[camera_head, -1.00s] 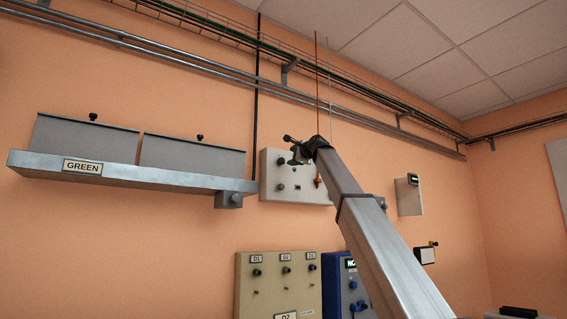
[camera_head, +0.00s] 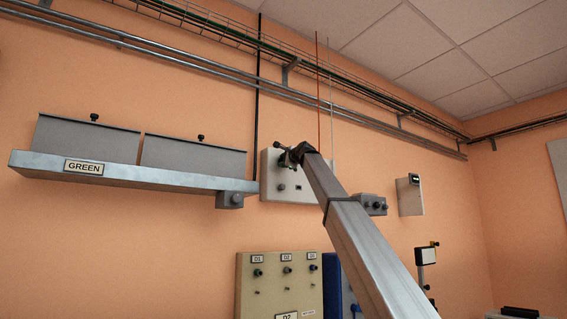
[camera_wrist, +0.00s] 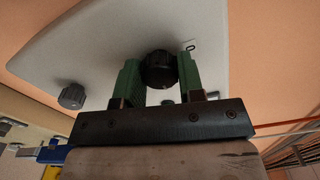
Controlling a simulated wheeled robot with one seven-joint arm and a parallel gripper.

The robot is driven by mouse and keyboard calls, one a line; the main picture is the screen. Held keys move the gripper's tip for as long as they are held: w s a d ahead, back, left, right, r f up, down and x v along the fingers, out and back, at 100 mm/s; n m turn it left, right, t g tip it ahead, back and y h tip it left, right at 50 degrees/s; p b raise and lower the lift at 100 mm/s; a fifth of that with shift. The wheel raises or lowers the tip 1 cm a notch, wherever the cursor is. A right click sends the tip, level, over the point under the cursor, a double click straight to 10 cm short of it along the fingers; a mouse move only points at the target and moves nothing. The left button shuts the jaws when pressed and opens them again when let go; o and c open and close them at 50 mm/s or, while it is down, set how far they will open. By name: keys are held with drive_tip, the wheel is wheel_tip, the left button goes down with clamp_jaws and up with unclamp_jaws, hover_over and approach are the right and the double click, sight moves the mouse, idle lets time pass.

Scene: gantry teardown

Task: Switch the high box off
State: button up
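The light grey box on the upper wall (camera_head: 270,186), which I take for the high box, is partly hidden behind my arm. A dark knob (camera_head: 281,187) and a small dark window show on its face. My gripper (camera_head: 284,150) is at the box's upper part. In the wrist view my gripper (camera_wrist: 158,72) has its green fingers apart, one on each side of a round black knob (camera_wrist: 158,70). I cannot tell whether they touch it. A second knob (camera_wrist: 72,96) is to the left on the same grey face (camera_wrist: 100,55).
A shelf (camera_head: 130,177) labelled GREEN with two grey bins is left of the box. A cream panel (camera_head: 285,287) and a blue unit (camera_head: 333,280) are below. A red cord (camera_head: 318,95) hangs beside the gripper. A small grey box (camera_head: 372,204) is right of my arm.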

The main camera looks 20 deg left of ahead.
drive_tip(key=shift+n, duration=0.3)
drive_tip(key=n, duration=1.7)
drive_tip(key=shift+f, duration=0.1)
drive_tip(key=shift+n, duration=0.3)
idle(0.5)
drive_tip(key=o, duration=0.9)
